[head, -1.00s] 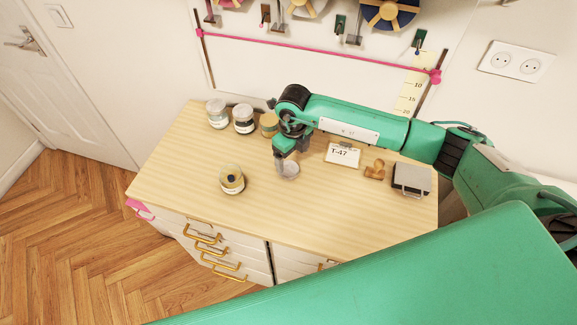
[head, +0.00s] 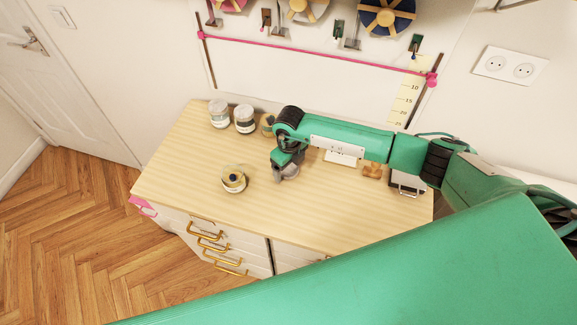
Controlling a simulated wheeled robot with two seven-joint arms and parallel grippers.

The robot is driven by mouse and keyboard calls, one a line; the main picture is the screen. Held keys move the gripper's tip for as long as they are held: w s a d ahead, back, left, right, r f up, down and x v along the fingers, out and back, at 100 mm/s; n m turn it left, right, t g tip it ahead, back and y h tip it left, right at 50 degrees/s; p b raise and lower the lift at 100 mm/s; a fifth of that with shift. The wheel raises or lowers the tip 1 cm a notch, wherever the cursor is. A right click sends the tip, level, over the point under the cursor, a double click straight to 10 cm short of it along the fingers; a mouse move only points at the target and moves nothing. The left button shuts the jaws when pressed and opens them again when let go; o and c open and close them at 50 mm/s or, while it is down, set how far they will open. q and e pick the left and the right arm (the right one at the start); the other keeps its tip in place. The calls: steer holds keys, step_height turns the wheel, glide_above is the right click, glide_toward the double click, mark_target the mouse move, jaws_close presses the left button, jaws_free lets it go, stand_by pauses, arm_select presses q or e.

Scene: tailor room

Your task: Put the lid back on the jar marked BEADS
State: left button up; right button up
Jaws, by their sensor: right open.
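My right gripper (head: 284,172) is open over the middle of the wooden top, its fingers pointing down at a pale grey round piece that looks like the lid (head: 291,172). The gripper partly covers this piece, and I cannot tell whether they touch. Three more jars stand at the back left: a white-topped one (head: 219,113), another pale-topped one (head: 244,119) and a tan one (head: 267,122) partly behind my arm. Their labels are too small to read.
The cabinet top (head: 330,215) is clear at the front and middle. A white card (head: 341,157), a small wooden object (head: 372,171) and a grey box (head: 408,184) lie along the right back, partly under my right arm.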

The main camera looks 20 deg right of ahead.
mark_target(289, 169)
steer(key=c, duration=1)
steer(key=shift+r, duration=0.2)
steer(key=shift+r+b, duration=3.1)
steer(key=shift+r, duration=6.75)
